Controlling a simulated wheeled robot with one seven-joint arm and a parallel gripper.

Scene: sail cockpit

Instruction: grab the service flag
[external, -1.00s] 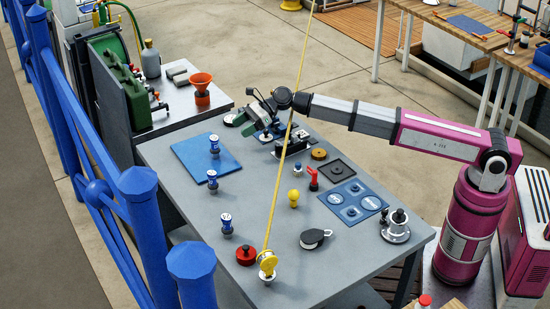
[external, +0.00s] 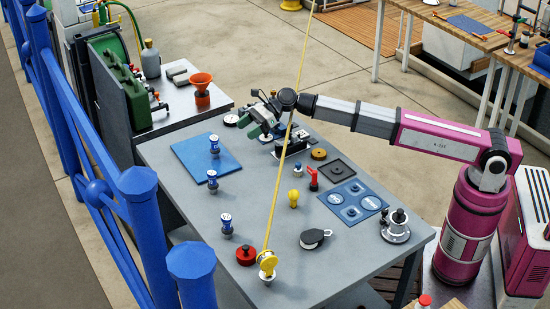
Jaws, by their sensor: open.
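My gripper (external: 258,127) is open above the far end of the grey workbench (external: 270,208), angled down and left, and appears empty. I cannot single out a service flag for certain. A red upright piece (external: 313,179) stands near the bench's middle, clear of my gripper and to its lower right. Small parts beneath the gripper are partly hidden by it, and I cannot tell whether it touches any.
A yellow rope (external: 285,160) slants up from a yellow pulley (external: 267,262), passing close by my wrist in the picture. Blue-and-white knobs (external: 212,180) stand on and near a blue mat (external: 190,162). A black block (external: 293,143) sits right of the gripper. The bench's centre has bare room.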

